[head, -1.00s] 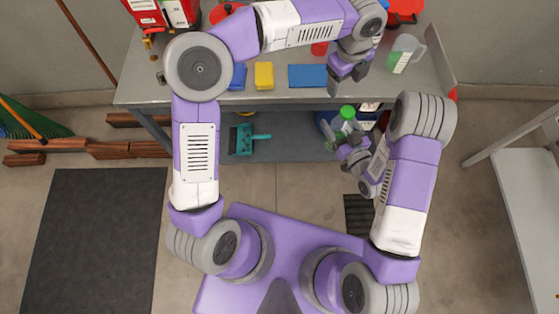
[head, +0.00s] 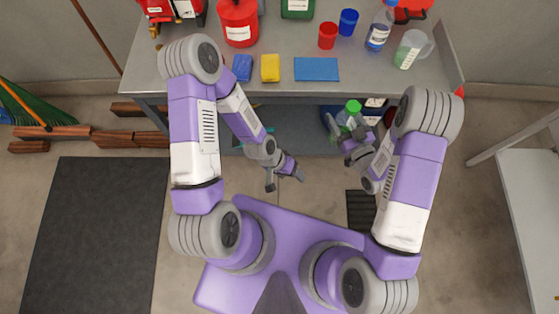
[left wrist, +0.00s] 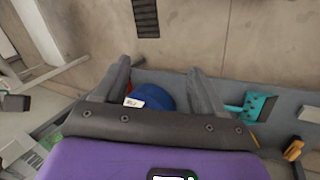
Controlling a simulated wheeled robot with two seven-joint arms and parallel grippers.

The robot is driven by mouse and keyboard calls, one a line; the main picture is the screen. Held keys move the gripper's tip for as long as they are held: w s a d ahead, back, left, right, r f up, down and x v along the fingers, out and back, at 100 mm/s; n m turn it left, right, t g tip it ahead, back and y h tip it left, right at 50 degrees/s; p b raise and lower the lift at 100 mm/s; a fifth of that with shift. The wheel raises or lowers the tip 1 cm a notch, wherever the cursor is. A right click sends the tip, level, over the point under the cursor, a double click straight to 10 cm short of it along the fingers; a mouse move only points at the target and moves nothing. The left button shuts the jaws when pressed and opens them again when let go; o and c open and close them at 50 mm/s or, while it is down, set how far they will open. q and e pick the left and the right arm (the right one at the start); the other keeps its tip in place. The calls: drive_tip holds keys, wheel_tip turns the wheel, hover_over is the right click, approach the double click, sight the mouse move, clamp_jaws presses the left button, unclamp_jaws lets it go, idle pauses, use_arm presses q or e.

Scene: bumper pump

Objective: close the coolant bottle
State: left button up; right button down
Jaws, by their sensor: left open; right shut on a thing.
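A green-capped bottle (head: 353,106) shows in the head view at the table's front edge, right of centre. My right gripper (head: 345,132) is shut on it, and the gripper hides most of its body. Which of the two is the coolant bottle I cannot tell, nor whether the clear one has a cap. My left gripper (head: 285,182) is open and empty in front of the table, left of the right gripper. Its spread fingers also show in the left wrist view (left wrist: 158,67).
The table (head: 215,88) holds a measuring jug (head: 409,50), a red cup (head: 327,36), a blue cup (head: 348,22), a red can (head: 238,24) and a blue cloth (head: 316,69). A teal dustpan (left wrist: 257,104) lies on the lower shelf beside a blue round container (left wrist: 152,96).

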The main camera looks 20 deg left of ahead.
use_arm(q)
drive_tip(key=s+a+f+n, duration=0.1)
drive_tip(key=s+a+f+n+y, duration=0.1)
drive_tip(key=s+a, duration=0.1)
drive_tip(key=shift+n, duration=0.4)
drive_tip(key=shift+w+d, duration=0.1)
use_arm(e)
drive_tip(key=w+d+r+m+t+h, duration=0.2)
drive_tip(key=d+m+t+h, duration=0.2)
drive_tip(key=d+m+h, duration=0.4)
drive_tip(key=d+h, duration=0.3)
drive_tip(key=d, duration=0.2)
drive_tip(key=shift+d+h, duration=0.25)
drive_tip(key=shift+h, duration=0.05)
